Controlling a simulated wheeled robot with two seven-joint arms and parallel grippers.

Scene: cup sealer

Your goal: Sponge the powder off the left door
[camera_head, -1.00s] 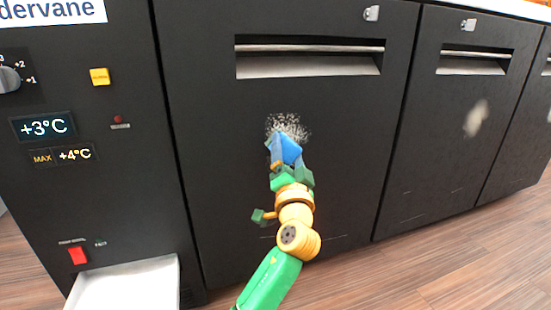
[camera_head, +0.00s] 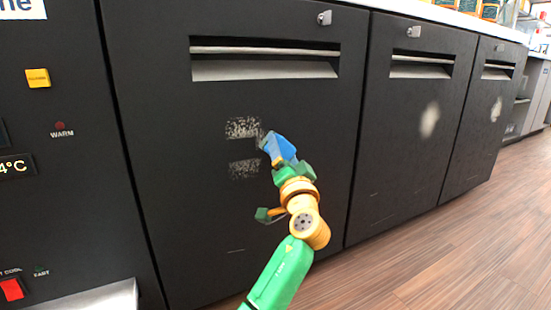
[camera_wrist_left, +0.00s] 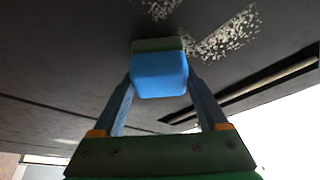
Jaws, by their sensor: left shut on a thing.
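The left door (camera_head: 180,215) is black and carries pale speckled powder. The powder lies in an upper patch (camera_head: 243,127) and a lower patch (camera_head: 243,168), with a dark, mostly clear band between them. My left gripper (camera_head: 280,160) is shut on the blue sponge (camera_head: 275,145), just right of the patches. In the left wrist view the sponge (camera_wrist_left: 160,77) sits between the fingers, its dark green face toward the door, with powder (camera_wrist_left: 222,36) close beside it. I cannot tell whether that face touches the door. My right gripper is in neither view.
The left door has a recessed handle (camera_head: 265,68) above the powder. The middle door (camera_head: 415,165) and right door (camera_head: 475,140) each bear a pale smudge. A control panel with a yellow button (camera_head: 38,78) stands left. Wooden floor (camera_head: 430,255) is open at front right.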

